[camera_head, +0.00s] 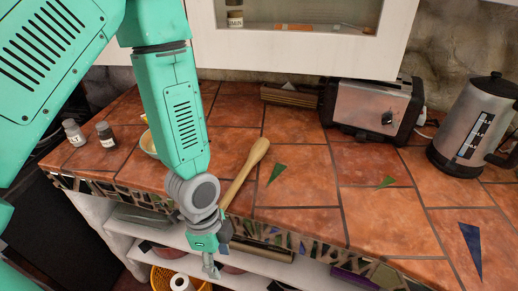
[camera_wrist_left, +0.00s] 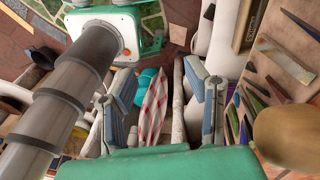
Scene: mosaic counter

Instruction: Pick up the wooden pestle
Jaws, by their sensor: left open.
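The wooden pestle (camera_head: 245,172) lies on the tiled counter near its front edge. Its rounded knob points to the back right, and its near end is partly hidden behind my left wrist. My left gripper (camera_head: 209,266) hangs in front of the counter edge, to the left of and nearer than the pestle, apart from it. In the left wrist view my left gripper (camera_wrist_left: 166,92) shows both fingers spread with nothing held between them. A tan rounded piece (camera_wrist_left: 290,137) at the right of that view may be the pestle. My right gripper is not seen.
A toaster (camera_head: 370,108) and a kettle (camera_head: 474,122) stand at the back right. Two small shakers (camera_head: 105,134) stand at the left. A bowl (camera_head: 148,145) is partly hidden behind my arm. Shelves (camera_head: 290,272) lie below the counter edge. The counter right of the pestle is clear.

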